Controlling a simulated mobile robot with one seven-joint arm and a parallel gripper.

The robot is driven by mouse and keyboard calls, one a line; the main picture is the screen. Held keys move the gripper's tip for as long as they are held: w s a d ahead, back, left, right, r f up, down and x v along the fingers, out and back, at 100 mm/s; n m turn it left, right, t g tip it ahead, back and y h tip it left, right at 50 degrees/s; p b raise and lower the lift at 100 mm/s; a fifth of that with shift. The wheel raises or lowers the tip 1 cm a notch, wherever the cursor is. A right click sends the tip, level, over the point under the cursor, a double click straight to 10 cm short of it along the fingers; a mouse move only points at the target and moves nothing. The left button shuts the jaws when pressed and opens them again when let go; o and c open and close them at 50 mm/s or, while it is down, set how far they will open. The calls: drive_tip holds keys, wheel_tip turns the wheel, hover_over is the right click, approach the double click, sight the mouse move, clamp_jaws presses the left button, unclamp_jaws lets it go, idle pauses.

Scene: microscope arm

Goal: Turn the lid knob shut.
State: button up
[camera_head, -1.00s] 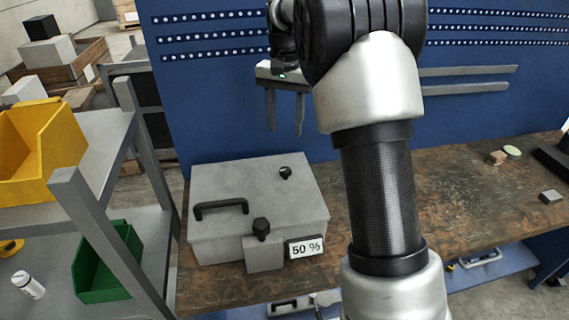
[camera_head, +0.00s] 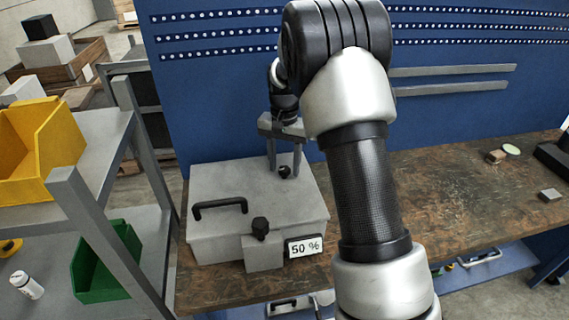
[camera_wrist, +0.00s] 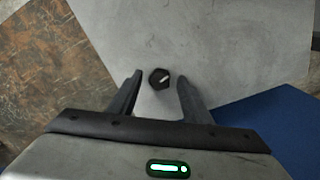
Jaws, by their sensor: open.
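The lid knob (camera_head: 284,171) is a small black knob on top of the grey box (camera_head: 215,240), near the back right of its lid. In the wrist view the knob (camera_wrist: 159,78) is six-sided with a white mark on it. My gripper (camera_head: 284,172) is open above the lid, pointing down. In the wrist view my gripper's fingers (camera_wrist: 158,80) stand apart, one on each side of the knob, with gaps between. I cannot tell whether the fingertips are level with the knob. A second black knob (camera_head: 260,227) is on the box's front.
A black handle (camera_head: 220,207) stands up at the lid's left, and a "50 %" sign (camera_head: 304,247) is on the front. The box sits on a brown workbench (camera_head: 450,205) against a blue panel (camera_head: 225,95). A grey shelf rack with yellow (camera_head: 45,150) and green bins (camera_head: 105,265) stands left.

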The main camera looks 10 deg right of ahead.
drive_tip(key=c, duration=1.1)
drive_tip(key=shift+n, duration=0.3)
drive_tip(key=n, duration=0.7)
drive_tip(key=shift+r, duration=0.1)
drive_tip(key=n, duration=0.3)
drive_tip(key=shift+n, duration=0.3)
drive_tip(key=shift+w+n+p, duration=0.1)
drive_tip(key=shift+n+p, duration=0.25)
drive_tip(key=shift+n, duration=1.55)
